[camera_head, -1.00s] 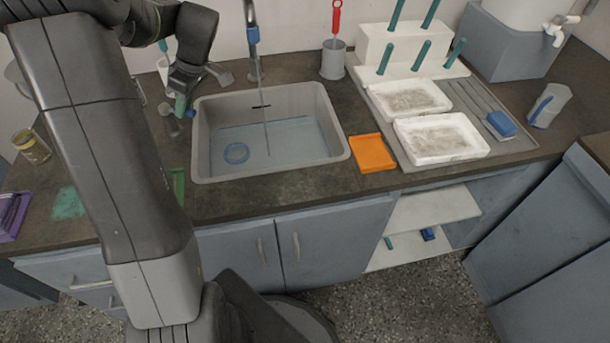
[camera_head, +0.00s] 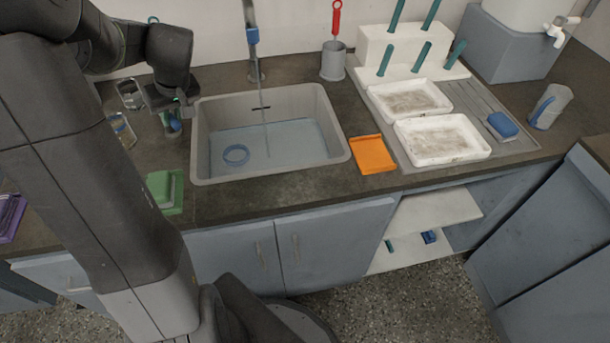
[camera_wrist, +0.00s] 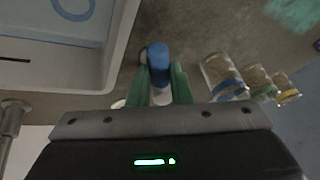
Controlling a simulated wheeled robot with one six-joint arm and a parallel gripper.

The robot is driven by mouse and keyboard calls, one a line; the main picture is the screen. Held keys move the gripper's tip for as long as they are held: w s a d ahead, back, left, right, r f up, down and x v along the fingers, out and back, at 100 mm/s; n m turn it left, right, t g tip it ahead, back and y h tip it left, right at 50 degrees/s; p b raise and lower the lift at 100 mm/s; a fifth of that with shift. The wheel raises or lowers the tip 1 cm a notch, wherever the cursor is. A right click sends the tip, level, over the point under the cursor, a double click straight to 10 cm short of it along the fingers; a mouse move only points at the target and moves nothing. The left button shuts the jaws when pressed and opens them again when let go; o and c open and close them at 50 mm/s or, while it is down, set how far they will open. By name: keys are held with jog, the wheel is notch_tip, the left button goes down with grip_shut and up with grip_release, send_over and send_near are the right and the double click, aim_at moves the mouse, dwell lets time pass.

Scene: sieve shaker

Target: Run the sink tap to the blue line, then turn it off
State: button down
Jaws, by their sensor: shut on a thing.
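The grey sink basin (camera_head: 200,150) holds shallow bluish water (camera_head: 285,142), with a blue ring (camera_head: 236,155) at its left. The tap (camera_head: 252,35), with a blue band on its spout, stands behind the basin, and a thin stream falls from it into the water. I cannot make out a separate blue line on the basin wall. My gripper (camera_head: 174,120) is low at the basin's left side. In the wrist view its green fingers (camera_wrist: 161,88) are shut on a small blue-topped knob (camera_wrist: 158,58) on the counter beside the basin. The knob's lower part is partly hidden.
A green sponge or box (camera_head: 165,188) lies at the front left. An orange tray (camera_head: 372,153) is right of the basin, with white trays (camera_head: 440,140) and a rack beyond.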

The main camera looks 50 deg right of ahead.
jog(key=shift+w+a+m+h+p, duration=0.2)
jog(key=shift+a+m+h+p, duration=0.3)
jog(key=shift+m, duration=0.55)
jog(key=shift+w+a+m+h+p, duration=0.15)
jog(key=shift+a+m+h+p, duration=0.15)
jog(key=shift+a+m+p, duration=0.5)
jog(key=shift+w+a+m+h+p, duration=0.2)
jog(key=shift+m+h+p, duration=0.2)
jog(key=shift+m, duration=0.85)
jog(key=c, duration=1.2)
grip_release()
jog(key=shift+c, duration=0.2)
jog(key=shift+r, duration=0.1)
jog(key=v, duration=1.3)
jog(key=shift+r+p, duration=0.25)
jog(key=shift+p, duration=0.1)
